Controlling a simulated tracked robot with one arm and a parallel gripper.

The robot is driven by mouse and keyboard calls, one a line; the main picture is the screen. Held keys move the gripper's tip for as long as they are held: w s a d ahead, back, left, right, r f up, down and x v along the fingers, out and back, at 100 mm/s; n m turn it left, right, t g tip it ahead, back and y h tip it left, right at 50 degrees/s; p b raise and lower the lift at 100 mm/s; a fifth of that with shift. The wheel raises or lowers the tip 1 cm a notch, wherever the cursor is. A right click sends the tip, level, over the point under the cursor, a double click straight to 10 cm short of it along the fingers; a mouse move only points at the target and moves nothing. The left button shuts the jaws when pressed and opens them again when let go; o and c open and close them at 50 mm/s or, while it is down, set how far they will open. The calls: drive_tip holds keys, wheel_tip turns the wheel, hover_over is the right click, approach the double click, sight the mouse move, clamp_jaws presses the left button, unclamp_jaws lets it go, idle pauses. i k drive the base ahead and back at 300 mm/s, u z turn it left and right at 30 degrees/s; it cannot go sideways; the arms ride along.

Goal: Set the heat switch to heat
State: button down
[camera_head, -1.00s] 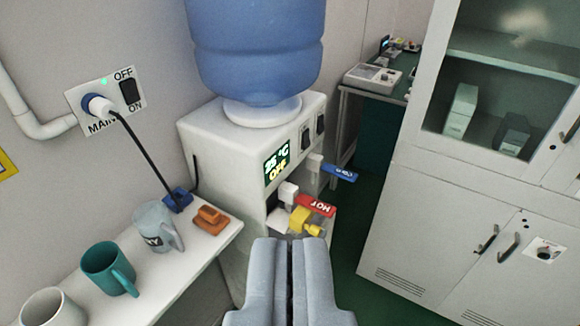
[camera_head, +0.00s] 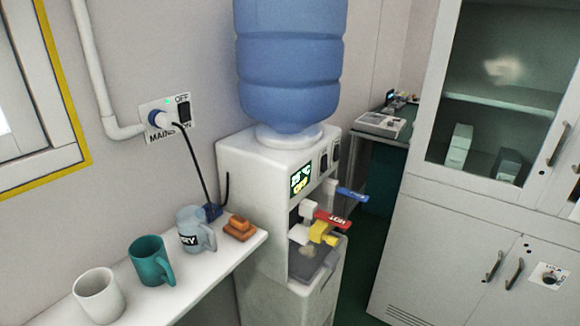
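The white water dispenser (camera_head: 262,170) stands by the wall with a blue bottle (camera_head: 285,65) on top. Two dark rocker switches sit side by side on its upper front, the left switch (camera_head: 323,163) and the right switch (camera_head: 336,150). Their labels and positions are too small to tell, so I cannot tell which is the heat switch. Left of them the lit display (camera_head: 301,178) shows °C in green and a yellow word, blurred. Below are a blue tap lever (camera_head: 352,195) and a red HOT lever (camera_head: 333,220). My gripper is not in view.
A yellow piece (camera_head: 322,233) sits at the red lever. A cabinet (camera_head: 425,230) stands at right.

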sight(324, 161)
drive_tip(key=u, duration=0.75)
drive_tip(key=i, duration=1.5)
drive_tip(key=u, duration=0.15)
drive_tip(key=k, duration=1.05)
drive_tip(key=z, duration=0.05)
